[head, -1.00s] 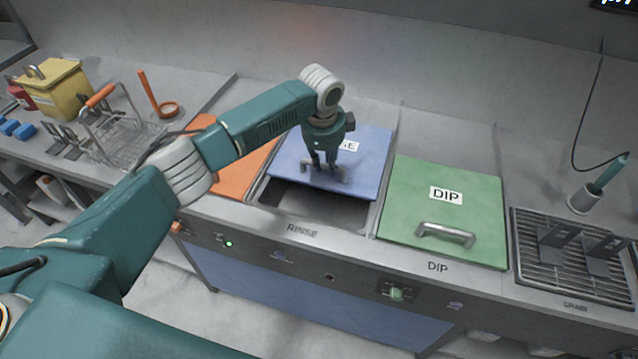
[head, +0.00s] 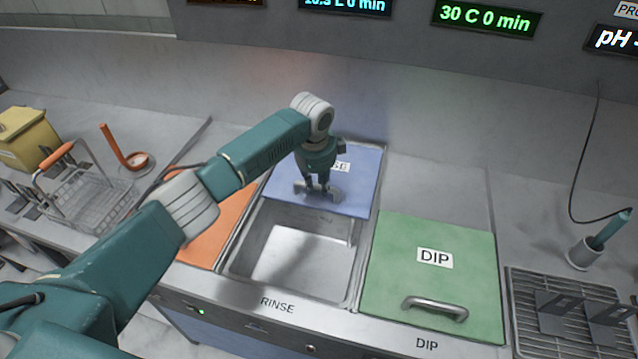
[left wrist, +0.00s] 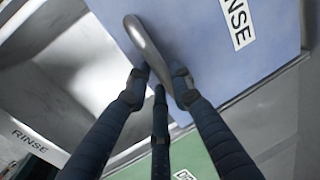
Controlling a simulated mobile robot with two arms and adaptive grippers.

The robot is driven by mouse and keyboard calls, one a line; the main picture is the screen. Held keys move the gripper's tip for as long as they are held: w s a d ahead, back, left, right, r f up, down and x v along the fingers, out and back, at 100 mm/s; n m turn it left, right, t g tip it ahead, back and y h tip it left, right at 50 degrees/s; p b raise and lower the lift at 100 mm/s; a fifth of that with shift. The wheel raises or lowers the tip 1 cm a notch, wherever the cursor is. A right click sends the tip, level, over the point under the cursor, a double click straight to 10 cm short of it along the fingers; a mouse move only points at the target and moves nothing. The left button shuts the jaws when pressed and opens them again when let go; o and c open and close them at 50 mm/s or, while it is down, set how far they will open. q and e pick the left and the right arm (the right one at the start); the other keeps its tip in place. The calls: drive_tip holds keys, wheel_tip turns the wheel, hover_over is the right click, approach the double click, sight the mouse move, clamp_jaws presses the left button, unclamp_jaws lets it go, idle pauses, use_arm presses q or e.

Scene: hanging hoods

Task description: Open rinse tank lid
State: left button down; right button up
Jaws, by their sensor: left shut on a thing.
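The blue rinse tank lid (head: 352,186) is slid back toward the rear wall, and the rinse tank (head: 292,262) below it stands largely uncovered, with its bare metal inside showing. My left gripper (head: 318,190) is shut on the lid's metal handle (head: 301,188), near the lid's front edge. In the left wrist view the fingers (left wrist: 158,88) close around the curved handle (left wrist: 150,50), with the blue lid (left wrist: 195,35) behind. My arm hides part of the lid's label. My right gripper is not in view.
A green DIP lid (head: 390,270) lies closed to the right, and an orange lid (head: 212,245) is on the left. A wire basket (head: 95,195) and a yellow box (head: 28,140) stand at the far left. A drain grate (head: 540,300) is at the right.

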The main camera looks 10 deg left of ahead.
use_arm(q)
drive_tip(key=c, duration=1.6)
unclamp_jaws()
drive_tip(key=shift+o, duration=0.4)
drive_tip(key=shift+r, duration=0.35)
wheel_tip(320, 180, up, 11)
drive_tip(key=s, duration=0.2)
drive_tip(key=shift+s, duration=0.2)
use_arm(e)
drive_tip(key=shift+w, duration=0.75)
